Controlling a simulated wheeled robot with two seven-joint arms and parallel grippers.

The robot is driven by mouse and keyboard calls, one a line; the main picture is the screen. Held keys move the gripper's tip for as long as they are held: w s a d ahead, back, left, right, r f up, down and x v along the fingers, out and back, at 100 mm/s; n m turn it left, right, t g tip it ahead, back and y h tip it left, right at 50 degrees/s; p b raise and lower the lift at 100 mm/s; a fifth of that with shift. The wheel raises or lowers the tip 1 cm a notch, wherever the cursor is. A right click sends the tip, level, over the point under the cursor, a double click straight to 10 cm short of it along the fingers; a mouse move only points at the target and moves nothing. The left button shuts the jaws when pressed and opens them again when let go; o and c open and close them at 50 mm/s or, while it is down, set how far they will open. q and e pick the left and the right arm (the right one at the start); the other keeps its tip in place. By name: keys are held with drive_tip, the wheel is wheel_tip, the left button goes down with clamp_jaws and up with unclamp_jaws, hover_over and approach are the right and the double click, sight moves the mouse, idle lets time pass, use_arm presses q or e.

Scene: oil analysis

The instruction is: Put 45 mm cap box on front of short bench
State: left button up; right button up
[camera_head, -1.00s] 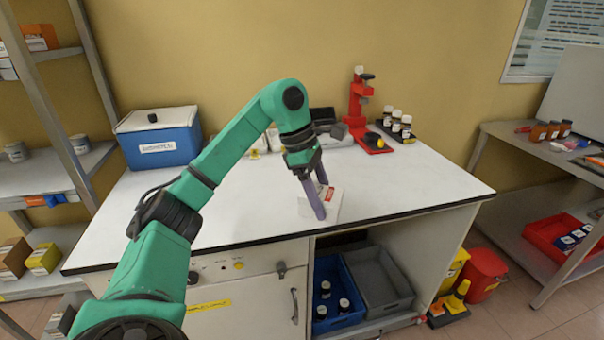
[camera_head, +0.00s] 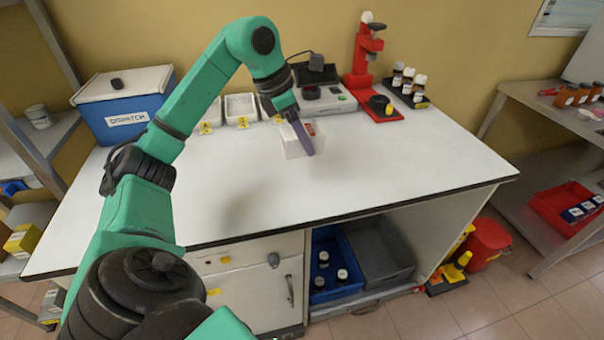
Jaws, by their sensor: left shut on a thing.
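The 45 mm cap box, a small white box (camera_head: 292,149) with a red patch, is at my left gripper (camera_head: 306,140), over the middle of the white bench top (camera_head: 400,172). The left gripper is shut on it, with a purple finger across its face hiding part of the box. A soft shadow lies on the bench to the left and in front of the box. I cannot tell for sure whether the box touches the bench. My right gripper is not in view.
A blue DISPATCH box (camera_head: 125,105) stands at the back left. White trays (camera_head: 240,107), a grey device (camera_head: 325,97), a red stand (camera_head: 362,60) and several capped bottles (camera_head: 408,82) line the back. The front and right of the bench top are clear.

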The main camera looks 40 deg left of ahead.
sight(281, 133)
use_arm(q)
drive_tip(key=f, duration=0.5)
drive_tip(key=f+b, duration=0.1)
drive_tip(key=f, duration=0.3)
drive_tip(key=shift+w+a+f+b, duration=0.1)
drive_tip(key=shift+w+f+b, duration=0.1)
drive_tip(key=shift+f+b, duration=0.15)
drive_tip(key=shift+f, duration=0.3)
drive_tip(key=shift+w+a, duration=0.15)
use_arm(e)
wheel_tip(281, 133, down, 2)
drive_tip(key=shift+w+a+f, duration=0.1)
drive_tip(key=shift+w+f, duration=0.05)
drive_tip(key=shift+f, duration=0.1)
use_arm(q)
drive_tip(key=shift+f, duration=0.2)
drive_tip(key=o, duration=1.3)
drive_tip(key=shift+o, duration=0.2)
drive_tip(key=shift+r, duration=0.35)
drive_tip(key=v, duration=1.1)
drive_tip(key=shift+r+p, duration=0.35)
drive_tip(key=shift+r, duration=0.05)
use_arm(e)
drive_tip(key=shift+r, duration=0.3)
